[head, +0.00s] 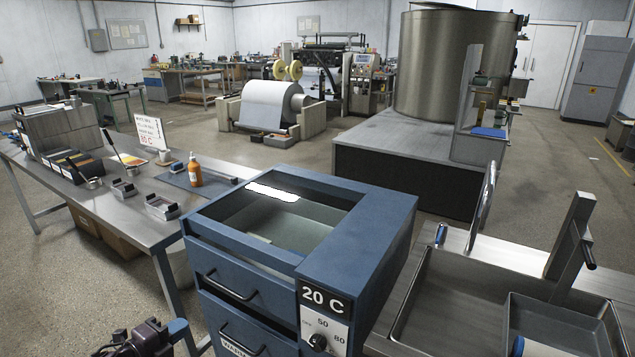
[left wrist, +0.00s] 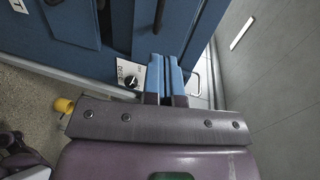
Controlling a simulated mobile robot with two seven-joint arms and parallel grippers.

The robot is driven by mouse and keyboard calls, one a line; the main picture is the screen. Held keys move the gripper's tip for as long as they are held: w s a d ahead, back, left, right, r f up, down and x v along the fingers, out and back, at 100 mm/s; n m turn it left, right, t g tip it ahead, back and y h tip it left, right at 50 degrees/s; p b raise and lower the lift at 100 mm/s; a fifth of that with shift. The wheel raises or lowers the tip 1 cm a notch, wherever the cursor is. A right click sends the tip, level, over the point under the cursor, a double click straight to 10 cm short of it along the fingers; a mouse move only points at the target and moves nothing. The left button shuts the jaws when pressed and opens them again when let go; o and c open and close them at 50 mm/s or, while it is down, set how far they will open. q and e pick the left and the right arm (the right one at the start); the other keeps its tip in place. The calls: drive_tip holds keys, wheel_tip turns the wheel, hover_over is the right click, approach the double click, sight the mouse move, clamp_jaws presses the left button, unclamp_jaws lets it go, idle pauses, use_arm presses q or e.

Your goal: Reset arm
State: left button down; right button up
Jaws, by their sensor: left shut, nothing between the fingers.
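My left gripper (head: 178,327) is at the bottom left of the head view, in front of the blue cabinet's drawers and touching nothing that I can make out. In the left wrist view its two blue fingers (left wrist: 164,76) are together, with nothing between them. Beyond the fingers are the cabinet's blue front and its white dial plate (left wrist: 130,73). I do not make out my right gripper in the head view.
A steel table (head: 120,205) with tools and an orange bottle (head: 194,171) is left. A sink (head: 455,305) is right.

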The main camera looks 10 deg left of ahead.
use_arm(q)
drive_tip(key=s+d+f+n+g+y, duration=0.1)
drive_tip(key=s+d+f+n+y, duration=0.2)
drive_tip(key=s+n, duration=0.7)
drive_tip(key=s+d+f+n+g+y, duration=0.1)
drive_tip(key=s+d+f+n+y, duration=0.2)
drive_tip(key=s+d+f+n, duration=0.3)
drive_tip(key=s+d+n, duration=0.1)
drive_tip(key=s+n, duration=0.3)
drive_tip(key=n, duration=0.1)
drive_tip(key=shift+s+g, duration=0.4)
drive_tip(key=shift+d, duration=0.1)
